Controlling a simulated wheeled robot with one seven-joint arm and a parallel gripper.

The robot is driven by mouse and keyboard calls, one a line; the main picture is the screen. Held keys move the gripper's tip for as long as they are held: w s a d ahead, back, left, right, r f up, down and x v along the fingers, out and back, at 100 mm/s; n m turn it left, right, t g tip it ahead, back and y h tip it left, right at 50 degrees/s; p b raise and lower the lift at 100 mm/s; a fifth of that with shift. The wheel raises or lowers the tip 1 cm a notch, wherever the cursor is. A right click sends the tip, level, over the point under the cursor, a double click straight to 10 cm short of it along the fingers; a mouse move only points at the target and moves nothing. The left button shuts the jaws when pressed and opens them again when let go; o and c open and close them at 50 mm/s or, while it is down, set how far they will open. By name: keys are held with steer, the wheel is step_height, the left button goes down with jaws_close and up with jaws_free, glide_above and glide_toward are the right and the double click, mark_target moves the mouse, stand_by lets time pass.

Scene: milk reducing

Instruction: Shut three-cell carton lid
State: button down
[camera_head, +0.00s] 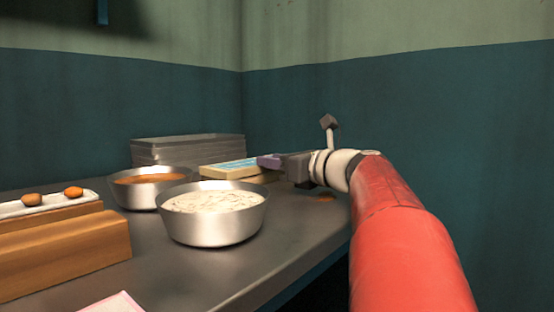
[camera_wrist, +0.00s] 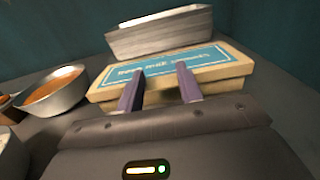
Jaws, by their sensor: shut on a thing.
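The carton (camera_head: 224,172) is a low cream box with a blue label panel on its lid, on the counter near the back. In the wrist view the lid (camera_wrist: 216,54) lies flat over the box, with a thin dark seam along its front side. The cells inside are hidden. My gripper (camera_head: 268,161) reaches in from the right at the carton's near side. In the wrist view my gripper (camera_wrist: 160,68) has its two purple fingers apart, tips over the label, and is shut on the carton lid. The exact contact at the tips is unclear.
A stack of grey trays (camera_head: 188,150) stands behind the carton. A metal bowl of orange contents (camera_head: 150,179) and a bowl of white contents (camera_head: 214,203) stand to the left. A wooden block (camera_head: 65,250) is at far left. The counter front right is mostly clear.

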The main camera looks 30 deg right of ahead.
steer(key=shift+w+a+f, duration=0.2)
steer(key=shift+w+f, duration=0.05)
steer(key=shift+f, duration=0.1)
steer(key=c, duration=0.9)
jaws_free()
steer(key=shift+w, duration=0.1)
steer(key=shift+r+p+v, duration=0.15)
steer(key=shift+p+v, duration=0.05)
steer(key=shift+v, duration=1.8)
steer(key=shift+r+p+v, duration=0.15)
steer(key=shift+r+v, duration=0.05)
steer(key=shift+v, duration=1.85)
